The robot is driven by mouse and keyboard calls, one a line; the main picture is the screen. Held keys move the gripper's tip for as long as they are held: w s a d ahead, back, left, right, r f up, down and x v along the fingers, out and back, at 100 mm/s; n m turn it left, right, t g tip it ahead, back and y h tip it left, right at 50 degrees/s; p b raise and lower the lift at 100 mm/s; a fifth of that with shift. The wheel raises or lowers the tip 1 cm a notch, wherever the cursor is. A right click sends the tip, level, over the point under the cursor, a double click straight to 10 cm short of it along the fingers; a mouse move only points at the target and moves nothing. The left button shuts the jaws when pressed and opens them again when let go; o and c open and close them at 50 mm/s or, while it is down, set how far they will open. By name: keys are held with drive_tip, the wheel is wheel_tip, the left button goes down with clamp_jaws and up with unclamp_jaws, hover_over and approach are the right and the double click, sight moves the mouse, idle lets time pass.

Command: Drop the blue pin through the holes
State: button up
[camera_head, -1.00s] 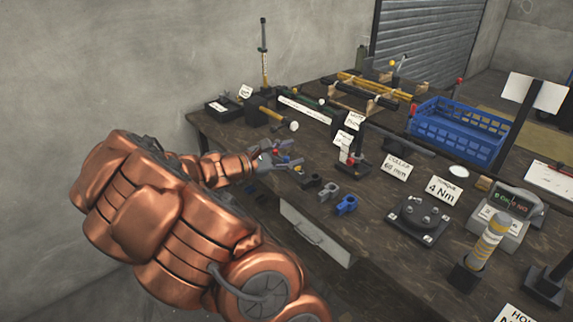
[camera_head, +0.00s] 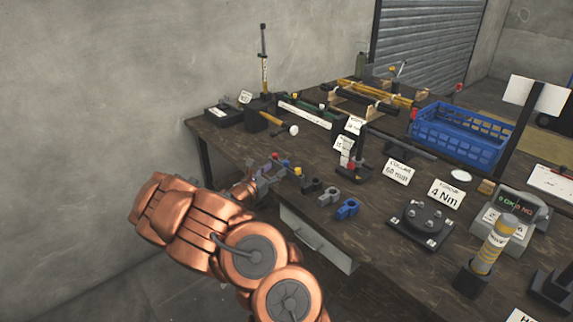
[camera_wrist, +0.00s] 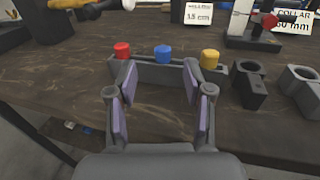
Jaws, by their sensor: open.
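The blue pin (camera_wrist: 162,53) stands between a red pin (camera_wrist: 122,50) and a yellow pin (camera_wrist: 210,60) in a dark grey rack (camera_wrist: 150,74) in the wrist view. Only its blue head shows clearly; the shank is hidden in the rack. My gripper (camera_wrist: 160,82) is open and empty, its fingers pointing at the rack, with the blue head between and just beyond the tips. In the head view my gripper (camera_head: 268,178) is at the table's front edge beside the pins. To the right stand holed parts: a dark one (camera_wrist: 249,84) and a grey one (camera_wrist: 298,88).
A blue holed part (camera_head: 347,208) sits right of the grey one. A hammer (camera_head: 272,119), a small press (camera_head: 357,160) and label cards stand behind. A blue crate (camera_head: 455,150) is farther right. Bare tabletop lies between the rack and the back tools.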

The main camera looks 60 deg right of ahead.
sight(284, 163)
drive_tip(key=shift+s+d+p, duration=0.2)
drive_tip(key=shift+d+p, duration=0.45)
drive_tip(key=shift+d, duration=2.15)
drive_tip(key=c, duration=0.9)
